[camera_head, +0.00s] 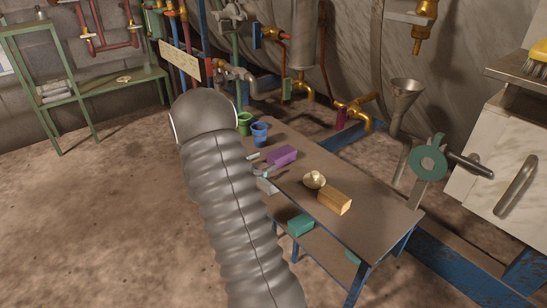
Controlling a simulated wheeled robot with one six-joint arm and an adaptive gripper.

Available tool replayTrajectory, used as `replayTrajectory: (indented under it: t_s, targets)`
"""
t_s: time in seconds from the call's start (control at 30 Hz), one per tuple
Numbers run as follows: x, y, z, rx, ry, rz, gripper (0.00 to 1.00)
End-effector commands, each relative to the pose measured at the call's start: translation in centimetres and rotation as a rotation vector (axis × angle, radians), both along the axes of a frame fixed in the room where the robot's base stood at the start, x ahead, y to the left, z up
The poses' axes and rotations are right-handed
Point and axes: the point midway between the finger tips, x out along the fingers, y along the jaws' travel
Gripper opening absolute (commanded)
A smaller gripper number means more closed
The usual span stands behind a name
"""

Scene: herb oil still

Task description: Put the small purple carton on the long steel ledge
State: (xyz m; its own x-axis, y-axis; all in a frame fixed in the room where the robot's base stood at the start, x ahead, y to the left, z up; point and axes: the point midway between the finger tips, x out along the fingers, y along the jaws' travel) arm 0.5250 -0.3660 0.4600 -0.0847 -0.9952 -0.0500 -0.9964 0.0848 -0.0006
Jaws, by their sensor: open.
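The small purple carton (282,156) lies on the brown bench top, toward its far end. My gripper (261,165) is at the left edge of the bench, just left of the carton. It is open, with its fingers spread and nothing seen between them; my arm hides much of it. I cannot tell whether a finger touches the carton. A steel ledge (510,68) is at the upper right, on a pale cabinet, with a yellow brush on it; I cannot tell whether it is the long one.
On the bench (375,205) are a blue cup (260,134), a green cup (244,124), a pale bowl (314,180) and a wooden block (334,200). A teal box (301,225) lies on the lower shelf. A green valve wheel (429,163) stands right of the bench.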

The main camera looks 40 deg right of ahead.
Motion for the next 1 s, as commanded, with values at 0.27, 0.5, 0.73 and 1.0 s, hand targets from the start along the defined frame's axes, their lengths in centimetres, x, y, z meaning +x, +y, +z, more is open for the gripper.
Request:
replayTrajectory:
  t_s: [0.27,0.5,0.73,1.0]
  targets:
    - [0.4,4.2,0.2,0.0,0.0,0.002,0.77]
    - [1.6,5.4,1.3,0.03,-0.04,0.063,0.77]
    - [7.4,9.1,6.6,0.201,-0.193,0.425,0.77]
    - [10.6,19.1,14.0,0.423,-0.237,0.917,0.77]
